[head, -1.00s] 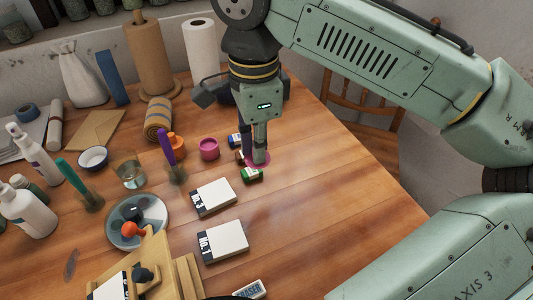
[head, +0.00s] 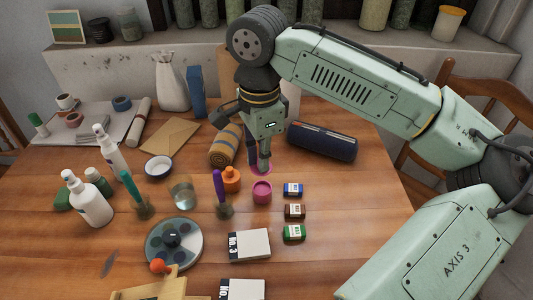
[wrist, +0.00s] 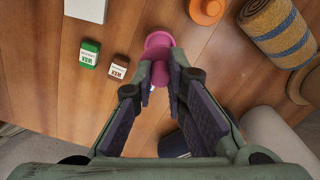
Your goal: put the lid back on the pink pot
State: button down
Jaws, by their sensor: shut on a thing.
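The pink pot (head: 262,193) stands upright on the wooden table, left of a column of small labelled blocks. My gripper (head: 261,165) points down just behind the pot in the head view. It is shut on the pink lid (head: 261,171), which shows at the fingertips, seemingly above the table and apart from the pot. In the wrist view, pink shows between and beyond the fingertips (wrist: 161,76); lid and pot overlap there, so their gap cannot be told. The fingers hide part of the lid.
Blue (head: 293,189), brown (head: 295,211) and green (head: 294,233) blocks stand right of the pot. An orange pot (head: 231,180) is close on its left. A dark blue roll (head: 322,142) lies behind right.

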jog(key=shift+f+b, duration=2)
jog(key=shift+f, duration=0.85)
jog(key=shift+r+p, duration=0.1)
jog(key=shift+p, duration=0.4)
jog(key=shift+f+p, duration=0.25)
jog(key=shift+p, duration=0.2)
dwell(0.5)
jog(key=c, duration=1.5)
grip_release()
jog(key=shift+c, duration=0.2)
jog(key=shift+o, duration=0.3)
jog(key=o, duration=0.4)
